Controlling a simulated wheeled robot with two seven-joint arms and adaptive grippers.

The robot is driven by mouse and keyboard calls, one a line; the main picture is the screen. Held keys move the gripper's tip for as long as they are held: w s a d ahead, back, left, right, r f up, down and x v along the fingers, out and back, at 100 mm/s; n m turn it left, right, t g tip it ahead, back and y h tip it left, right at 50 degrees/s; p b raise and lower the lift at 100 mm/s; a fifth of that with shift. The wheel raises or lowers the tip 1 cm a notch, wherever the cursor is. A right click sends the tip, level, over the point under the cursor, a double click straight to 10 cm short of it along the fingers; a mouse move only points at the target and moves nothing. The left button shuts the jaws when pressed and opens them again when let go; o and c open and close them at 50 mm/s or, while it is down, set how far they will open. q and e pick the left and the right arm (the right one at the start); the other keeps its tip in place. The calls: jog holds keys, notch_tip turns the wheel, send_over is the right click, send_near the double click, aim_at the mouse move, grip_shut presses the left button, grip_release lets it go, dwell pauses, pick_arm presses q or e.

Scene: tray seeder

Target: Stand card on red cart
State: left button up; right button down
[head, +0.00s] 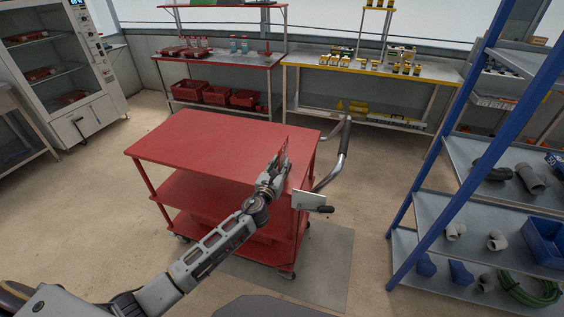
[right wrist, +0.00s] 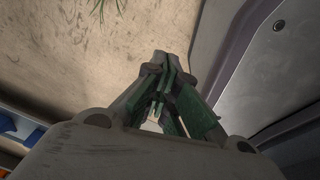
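The red cart (head: 215,138) stands in the middle of the head view, with a flat, bare red top and lower shelves. My left gripper (head: 281,165) is over the right part of the cart top. A thin reddish upright piece, which looks like the card (head: 284,148), shows at its fingers, and the gripper seems shut on it. The card's lower edge is hidden by the gripper, so I cannot tell if it touches the top. My right gripper (right wrist: 165,72) is shut, with no object seen between its tips, in the right wrist view.
A grey cart handle (head: 345,155) and a white plate (head: 309,199) are at the cart's right end. A blue-framed shelf (head: 465,180) with pipe fittings stands at the right. Workbenches line the back wall. The left part of the cart top is free.

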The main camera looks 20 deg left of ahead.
pick_arm(q)
jog(key=s, duration=0.2)
jog(key=shift+s, duration=0.35)
jog(key=shift+s+a, duration=0.1)
jog(key=shift+s, duration=2.45)
pick_arm(e)
jog(key=shift+w+a, duration=0.1)
jog(key=shift+a, duration=0.25)
jog(key=shift+d, duration=0.3)
jog(key=shift+d, duration=0.4)
pick_arm(q)
jog(key=shift+a, duration=0.1)
